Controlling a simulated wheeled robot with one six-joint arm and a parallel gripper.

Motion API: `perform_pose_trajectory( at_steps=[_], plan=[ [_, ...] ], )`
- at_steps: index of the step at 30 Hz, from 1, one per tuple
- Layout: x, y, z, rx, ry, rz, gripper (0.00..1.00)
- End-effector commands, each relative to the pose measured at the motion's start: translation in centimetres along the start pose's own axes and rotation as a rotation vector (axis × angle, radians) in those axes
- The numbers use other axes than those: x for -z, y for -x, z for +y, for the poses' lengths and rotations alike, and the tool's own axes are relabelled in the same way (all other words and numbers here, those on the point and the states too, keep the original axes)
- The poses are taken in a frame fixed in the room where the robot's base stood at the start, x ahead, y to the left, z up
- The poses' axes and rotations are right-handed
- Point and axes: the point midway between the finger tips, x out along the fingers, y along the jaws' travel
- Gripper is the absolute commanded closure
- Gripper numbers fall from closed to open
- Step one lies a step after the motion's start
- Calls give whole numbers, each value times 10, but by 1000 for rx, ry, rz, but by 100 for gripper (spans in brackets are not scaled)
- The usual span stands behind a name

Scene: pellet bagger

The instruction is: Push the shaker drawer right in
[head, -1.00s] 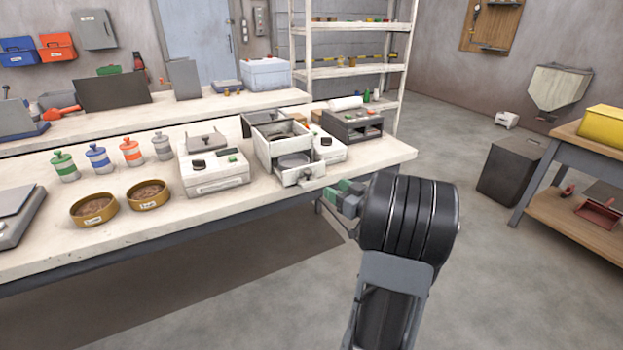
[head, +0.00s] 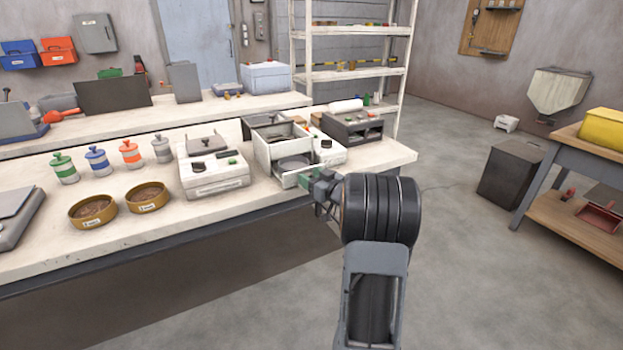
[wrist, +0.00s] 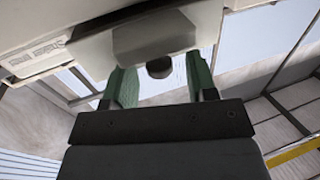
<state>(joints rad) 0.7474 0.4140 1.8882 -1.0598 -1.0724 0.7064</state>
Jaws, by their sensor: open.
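The shaker drawer (head: 287,178) is a pale drawer that sticks out of the front of the white shaker (head: 268,151) on the bench. A grey round pan (head: 294,162) sits in it. My gripper (head: 313,184) is at the drawer's front right end and hides part of its front. In the wrist view, my open gripper (wrist: 161,78) has green fingers on either side of a dark round knob, below the drawer's grey handle block (wrist: 155,36). The fingers are not closed on anything. I cannot tell whether they touch the drawer.
A white machine (head: 213,174) stands left of the shaker, and a dark grey unit (head: 352,125) stands behind it on the right. Two brown bowls (head: 147,197) and several coloured bottles (head: 97,160) are further left.

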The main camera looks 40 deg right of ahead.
Motion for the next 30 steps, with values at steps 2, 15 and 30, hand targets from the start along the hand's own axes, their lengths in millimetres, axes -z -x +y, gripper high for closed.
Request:
perform_pose_trajectory(
  at_steps=[2, 15, 30],
  plan=[
    [0, 0, 0, 0, 0, 0, 48],
    [0, 0, 0, 0, 0, 0, 88],
    [1, -30, -11, 33, 0, -1, 100]
  ],
)
